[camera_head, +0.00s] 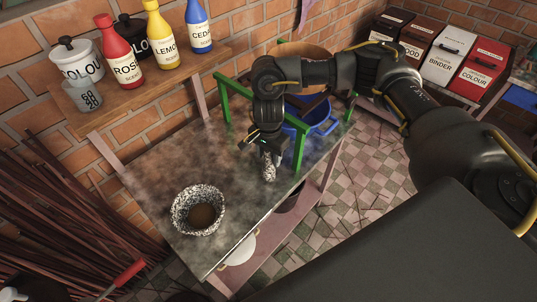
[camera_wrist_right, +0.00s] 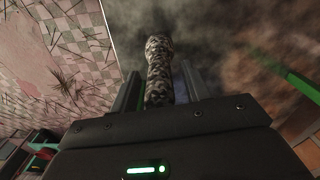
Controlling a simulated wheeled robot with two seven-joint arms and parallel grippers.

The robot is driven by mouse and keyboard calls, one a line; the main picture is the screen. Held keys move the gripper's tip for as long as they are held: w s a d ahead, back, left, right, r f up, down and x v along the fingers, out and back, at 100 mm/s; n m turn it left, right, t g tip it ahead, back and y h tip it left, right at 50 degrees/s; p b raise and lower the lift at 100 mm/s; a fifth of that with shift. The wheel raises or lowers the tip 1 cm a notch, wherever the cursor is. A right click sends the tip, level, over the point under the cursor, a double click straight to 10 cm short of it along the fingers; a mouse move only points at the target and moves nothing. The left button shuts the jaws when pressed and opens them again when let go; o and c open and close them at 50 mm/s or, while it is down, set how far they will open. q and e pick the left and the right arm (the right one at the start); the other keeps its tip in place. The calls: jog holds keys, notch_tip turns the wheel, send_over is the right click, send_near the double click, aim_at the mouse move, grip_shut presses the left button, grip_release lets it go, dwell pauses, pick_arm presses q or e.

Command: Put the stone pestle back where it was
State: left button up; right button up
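The stone pestle (camera_head: 269,170) is speckled black and white, with its lower part showing below my right gripper (camera_head: 268,154) over the grey table. The speckled stone mortar (camera_head: 180,211) stands at the table's front left with brown matter inside. My left gripper is not in view.
A green frame (camera_head: 304,146) and blue pot (camera_head: 325,126) stand behind the gripper on the table (camera_head: 150,180). Scent bottles (camera_head: 160,42) and pots line the wooden shelf. The table between mortar and pestle is clear.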

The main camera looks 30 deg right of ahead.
jog(key=shift+r, duration=0.15)
notch_tip(320, 180, up, 12)
jog(key=shift+r+b, duration=0.1)
jog(key=shift+b, duration=0.3)
dwell(0.5)
